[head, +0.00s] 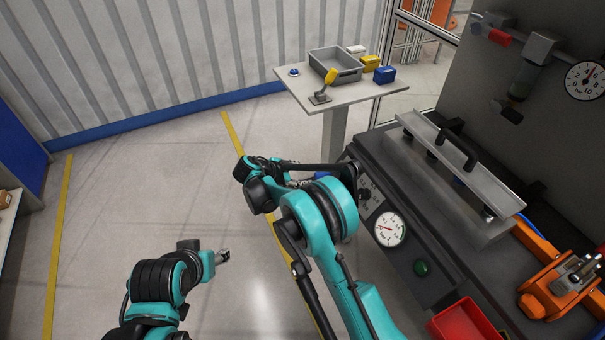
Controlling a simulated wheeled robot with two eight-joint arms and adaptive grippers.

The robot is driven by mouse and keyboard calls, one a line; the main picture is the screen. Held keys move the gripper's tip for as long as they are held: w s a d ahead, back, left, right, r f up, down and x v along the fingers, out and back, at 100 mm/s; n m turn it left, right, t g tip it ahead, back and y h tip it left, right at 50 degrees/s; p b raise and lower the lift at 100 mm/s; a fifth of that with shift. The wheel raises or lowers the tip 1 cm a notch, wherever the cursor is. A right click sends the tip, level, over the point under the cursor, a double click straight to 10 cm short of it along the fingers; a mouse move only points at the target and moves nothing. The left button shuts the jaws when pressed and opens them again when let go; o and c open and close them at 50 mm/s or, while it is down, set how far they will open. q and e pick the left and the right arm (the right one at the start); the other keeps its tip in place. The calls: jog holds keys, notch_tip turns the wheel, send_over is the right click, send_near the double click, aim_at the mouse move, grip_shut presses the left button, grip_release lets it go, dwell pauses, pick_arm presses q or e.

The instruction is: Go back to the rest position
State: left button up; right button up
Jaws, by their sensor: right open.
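My right arm rises from the bottom middle in teal and black and bends at an elbow. Its gripper (308,182) is open, small and partly hidden behind the arm's own links, near the left edge of the drive-unit bench (440,255). I see nothing clearly held in it. My left arm is folded low at the left. Its end (223,256) is small and over bare floor, and I cannot tell whether its jaws are open or shut.
A small side table (300,90) holds a grey bin (335,66) and yellow and blue boxes. Floor at left is clear.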

jog(key=shift+r, duration=0.1)
jog(key=s+d+r+n+y, duration=0.5)
jog(key=s+d+r+n, duration=0.4)
jog(key=s+r, duration=0.6)
jog(key=s+d+n+y, duration=0.1)
jog(key=s+n, duration=0.2)
jog(key=s, duration=0.7)
jog(key=s+d+n+t+y, duration=0.1)
jog(key=s+d+n+y, duration=0.1)
jog(key=s, duration=0.9)
jog(key=shift+f+n+y, duration=0.25)
jog(key=shift+n+y, duration=0.05)
jog(key=shift+n, duration=0.5)
